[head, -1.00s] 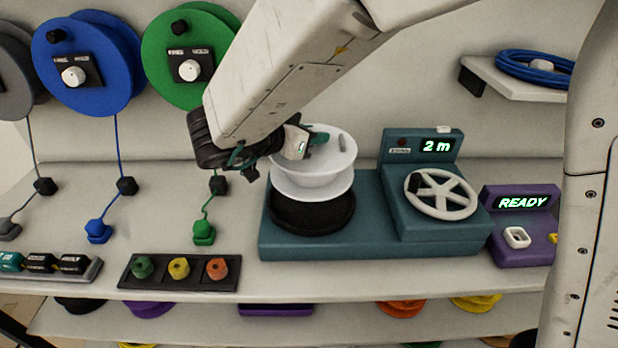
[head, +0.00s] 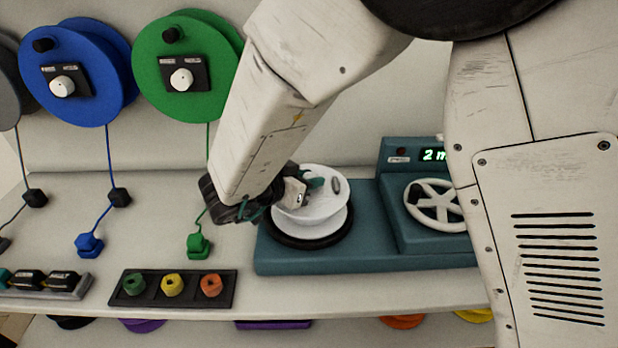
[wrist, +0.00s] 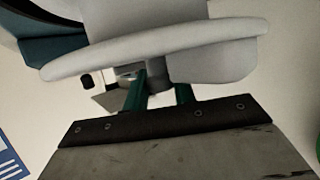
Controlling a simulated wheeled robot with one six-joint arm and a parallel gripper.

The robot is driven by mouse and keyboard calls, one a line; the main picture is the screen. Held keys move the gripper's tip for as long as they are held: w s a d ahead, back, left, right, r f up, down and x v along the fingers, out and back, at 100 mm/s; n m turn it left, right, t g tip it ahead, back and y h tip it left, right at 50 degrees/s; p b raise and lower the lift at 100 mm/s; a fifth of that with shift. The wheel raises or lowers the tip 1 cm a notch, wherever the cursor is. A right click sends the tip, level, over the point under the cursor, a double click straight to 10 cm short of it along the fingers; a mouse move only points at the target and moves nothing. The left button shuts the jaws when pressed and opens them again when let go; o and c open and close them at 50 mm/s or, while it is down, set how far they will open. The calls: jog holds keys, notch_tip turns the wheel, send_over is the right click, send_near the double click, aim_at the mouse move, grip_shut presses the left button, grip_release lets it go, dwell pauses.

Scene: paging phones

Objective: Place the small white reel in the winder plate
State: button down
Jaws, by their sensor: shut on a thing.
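The small white reel (head: 312,207) is in my gripper (head: 304,187), low over the black winder plate (head: 290,242) on the left of the teal winder (head: 360,262). The plate's dark rim shows around the reel's lower flange; I cannot tell whether the reel rests on it. In the wrist view the reel (wrist: 160,45) fills the top, and my gripper's green fingers (wrist: 158,92) reach up to its flange. The fingers are shut on the reel.
A white hand wheel (head: 432,205) and a lit display (head: 434,155) are on the winder's right side. Blue (head: 75,80) and green (head: 185,65) wall reels hang at the left. A black tray (head: 172,290) with three small coloured pieces lies in front. My arm hides the right side.

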jog(key=c, duration=1.1)
grip_release()
jog(key=shift+f, duration=0.1)
jog(key=shift+c, duration=0.2)
jog(key=shift+r, duration=0.2)
jog(key=v, duration=1.2)
